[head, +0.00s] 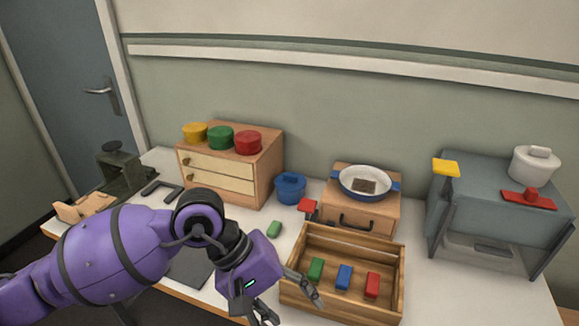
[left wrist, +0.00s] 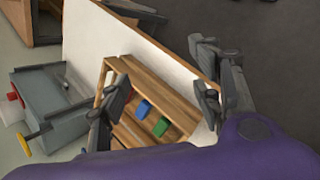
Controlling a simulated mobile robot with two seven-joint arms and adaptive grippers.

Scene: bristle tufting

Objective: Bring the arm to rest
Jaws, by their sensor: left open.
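My left arm, purple, reaches in from the left in the head view, over the front of the table. My left gripper (head: 290,305) is open and empty, at the front left corner of a wooden tray (head: 393,252). In the left wrist view its spread fingers (left wrist: 158,95) show with nothing gripped between them. The tray holds a green block (head: 316,269), a blue block (head: 344,277) and a red block (head: 372,285) in a row. The left wrist view also shows the blue block (left wrist: 143,107) and green block (left wrist: 160,127). My right gripper is not in view.
Behind the tray stands a wooden box (head: 380,216) with a pan (head: 350,172) on top. A drawer cabinet (head: 268,160) bears several coloured round lids. A grey oven-like box (head: 480,190) is at right.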

